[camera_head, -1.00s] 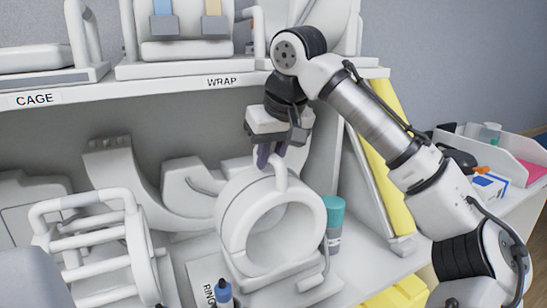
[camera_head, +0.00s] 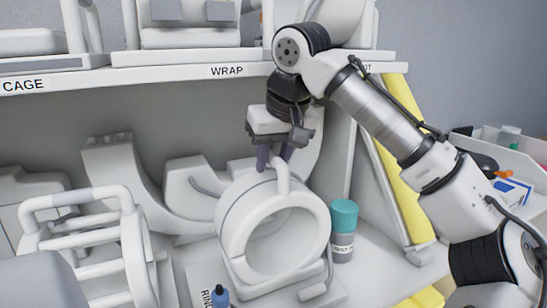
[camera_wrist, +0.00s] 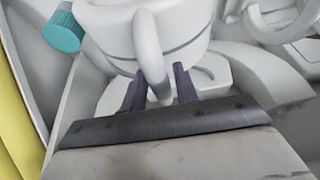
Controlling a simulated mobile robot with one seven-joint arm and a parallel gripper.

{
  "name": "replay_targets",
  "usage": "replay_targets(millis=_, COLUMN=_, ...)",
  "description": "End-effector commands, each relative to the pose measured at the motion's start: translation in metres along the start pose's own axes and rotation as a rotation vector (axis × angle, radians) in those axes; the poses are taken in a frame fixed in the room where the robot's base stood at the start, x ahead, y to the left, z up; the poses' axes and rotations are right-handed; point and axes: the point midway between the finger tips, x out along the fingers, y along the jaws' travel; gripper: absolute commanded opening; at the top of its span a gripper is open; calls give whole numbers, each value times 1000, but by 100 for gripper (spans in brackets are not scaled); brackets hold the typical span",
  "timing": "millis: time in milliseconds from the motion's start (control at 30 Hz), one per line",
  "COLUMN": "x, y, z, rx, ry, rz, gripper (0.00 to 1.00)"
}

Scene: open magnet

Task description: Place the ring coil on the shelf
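The ring coil (camera_head: 232,235), a thick white ring with a curved handle on top, stands upright on the lower white shelf surface (camera_head: 385,272). It also shows in the wrist view (camera_wrist: 185,25). My gripper (camera_head: 274,160) is just above the ring, its two dark fingers on either side of the handle. In the wrist view the fingers (camera_wrist: 160,90) are spread, with the handle between them and a gap beside it. The ring's base rests on the surface; a label partly reading "RING" (camera_head: 206,298) lies in front of it.
A teal-capped bottle (camera_head: 343,230) stands close to the ring's right. A white cage coil (camera_head: 95,235) is at the left, and a blue-capped bottle (camera_head: 220,294) in front. The upper shelf edge (camera_head: 150,76), labelled CAGE and WRAP, runs behind my gripper. Yellow wedges (camera_head: 400,185) are at the right.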

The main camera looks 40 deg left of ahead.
Motion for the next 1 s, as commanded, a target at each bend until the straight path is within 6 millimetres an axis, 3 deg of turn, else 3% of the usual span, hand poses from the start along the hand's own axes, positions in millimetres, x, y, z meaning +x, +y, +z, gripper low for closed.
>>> replay_targets(millis=100, x=0, y=0, z=0, rx=-1, ry=0, rz=0, gripper=42)
replay_targets(millis=433, x=-4, y=0, z=-1, rx=0, ry=1, rz=0, gripper=42)
replay_targets(millis=633, x=-33, y=0, z=2, rx=-1, ry=2, rz=-1, gripper=42)
replay_targets(millis=800, x=-44, y=5, z=45, rx=0, ry=1, rz=-1, gripper=42)
replay_targets(millis=1000, x=-63, y=10, z=84, rx=2, ry=0, rz=4, gripper=42)
